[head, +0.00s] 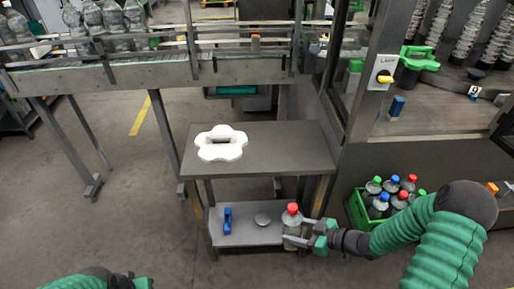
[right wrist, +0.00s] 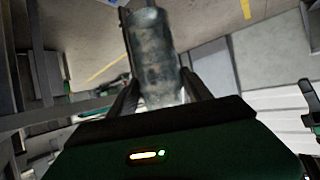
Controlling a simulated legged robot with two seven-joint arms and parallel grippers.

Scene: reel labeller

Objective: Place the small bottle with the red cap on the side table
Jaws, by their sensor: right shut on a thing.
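The small bottle (head: 291,222) is clear with a red cap and stands upright in my right gripper (head: 303,237), in front of the side table's right part in the head view. The right gripper is shut on it. In the right wrist view the bottle (right wrist: 155,55) shows between the two fingers (right wrist: 158,95). The side table (head: 280,150) has a grey top and a lower shelf. Whether the bottle touches anything below is hard to tell. Only a bit of my left arm shows at the bottom left; its fingers are not seen.
A white flower-shaped piece (head: 221,143) lies on the left of the tabletop; its right side is free. A green crate (head: 357,211) of bottles stands right. A conveyor (head: 150,66) runs behind.

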